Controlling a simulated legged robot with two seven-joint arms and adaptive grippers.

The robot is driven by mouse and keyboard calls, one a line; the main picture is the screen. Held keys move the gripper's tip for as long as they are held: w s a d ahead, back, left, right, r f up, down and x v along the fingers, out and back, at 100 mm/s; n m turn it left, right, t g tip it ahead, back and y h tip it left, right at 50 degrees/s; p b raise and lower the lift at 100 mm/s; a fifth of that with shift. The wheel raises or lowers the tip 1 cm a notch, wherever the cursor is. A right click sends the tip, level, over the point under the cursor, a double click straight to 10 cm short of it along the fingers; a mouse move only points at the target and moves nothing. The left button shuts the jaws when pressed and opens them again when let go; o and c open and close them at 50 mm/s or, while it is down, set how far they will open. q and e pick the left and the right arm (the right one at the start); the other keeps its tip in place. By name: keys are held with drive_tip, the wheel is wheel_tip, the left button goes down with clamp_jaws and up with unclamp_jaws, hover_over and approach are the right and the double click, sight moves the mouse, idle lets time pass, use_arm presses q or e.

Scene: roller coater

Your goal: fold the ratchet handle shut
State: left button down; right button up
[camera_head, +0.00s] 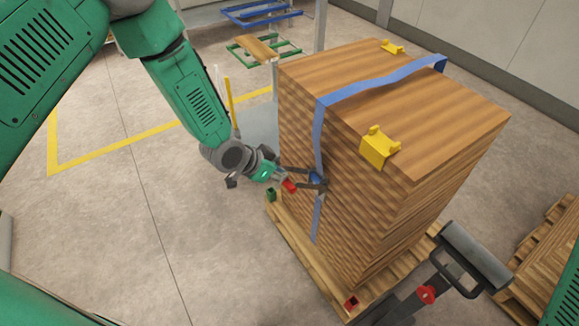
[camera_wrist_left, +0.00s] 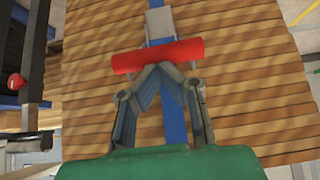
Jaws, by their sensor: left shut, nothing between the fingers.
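The ratchet (camera_head: 316,179) sits on the blue strap on the near left face of the board stack. Its red handle (camera_head: 289,186) sticks out from the stack toward my left gripper. In the left wrist view the red handle (camera_wrist_left: 158,56) lies crosswise over the blue strap, with a grey metal part (camera_wrist_left: 160,24) above it. My left gripper (camera_wrist_left: 160,69) is shut and empty, its fingertips meeting just below the red handle; whether they touch it I cannot tell. In the head view the left gripper (camera_head: 308,177) is beside the ratchet and partly overlaps it. My right gripper is not in view.
The tall board stack (camera_head: 400,120) stands on a wooden pallet (camera_head: 300,262), with yellow corner guards (camera_head: 378,148) on top. A dark handle with a grey roller (camera_head: 475,256) rises at the front right. More pallets (camera_head: 545,255) are at the right. The floor at left is open.

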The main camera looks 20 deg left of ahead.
use_arm(q)
wheel_tip(320, 180, down, 7)
drive_tip(key=s+a+t+h+b, duration=0.2)
drive_tip(key=b, duration=0.3)
drive_tip(key=shift+s+a+t+b, duration=0.15)
drive_tip(key=shift+s+t+b, duration=0.15)
drive_tip(key=shift+s+t, duration=0.1)
